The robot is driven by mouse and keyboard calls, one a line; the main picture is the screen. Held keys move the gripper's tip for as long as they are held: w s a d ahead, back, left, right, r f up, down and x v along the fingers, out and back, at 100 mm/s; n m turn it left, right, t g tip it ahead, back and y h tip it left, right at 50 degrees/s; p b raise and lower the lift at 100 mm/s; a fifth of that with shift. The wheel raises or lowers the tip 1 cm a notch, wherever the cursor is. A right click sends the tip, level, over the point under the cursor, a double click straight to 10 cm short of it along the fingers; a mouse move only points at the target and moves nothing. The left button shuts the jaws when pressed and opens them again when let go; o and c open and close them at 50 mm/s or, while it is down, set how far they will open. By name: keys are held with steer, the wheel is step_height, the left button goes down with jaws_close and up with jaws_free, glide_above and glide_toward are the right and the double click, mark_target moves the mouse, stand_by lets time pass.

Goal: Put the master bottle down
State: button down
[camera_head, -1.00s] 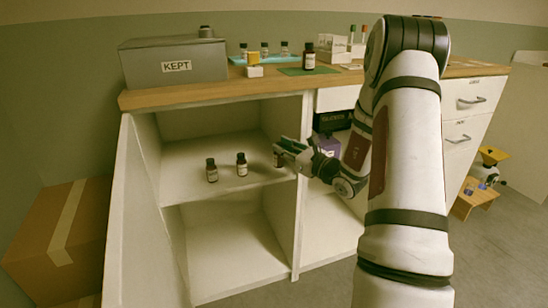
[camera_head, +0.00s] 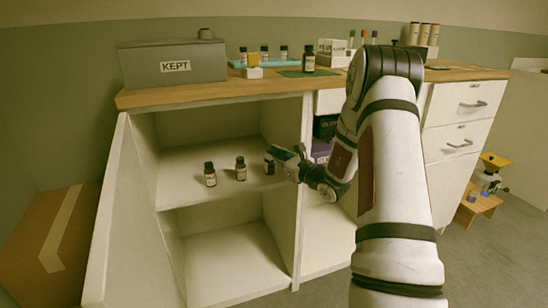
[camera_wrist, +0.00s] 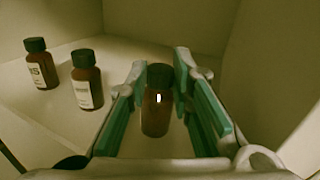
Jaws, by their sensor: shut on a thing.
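My gripper (camera_head: 275,158) reaches into the upper compartment of the open cabinet. It is shut on a small dark brown bottle with a black cap, the bottle (camera_wrist: 157,112) standing upright between the green-padded fingers in the wrist view. Its label is not readable, so I cannot tell by name that it is the master bottle. In the head view the fingers partly hide it. Its base is at or just above the shelf (camera_head: 225,192); I cannot tell whether it touches.
Two similar labelled bottles stand on the shelf to the left, one nearer (camera_wrist: 87,80) and one farther (camera_wrist: 41,64). The compartment's side wall is close on the right. The counter holds a grey KEPT box (camera_head: 172,64) and a bottle (camera_head: 308,60) on a green mat.

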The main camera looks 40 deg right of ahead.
steer(key=shift+f, duration=0.15)
steer(key=c, duration=1.7)
jaws_free()
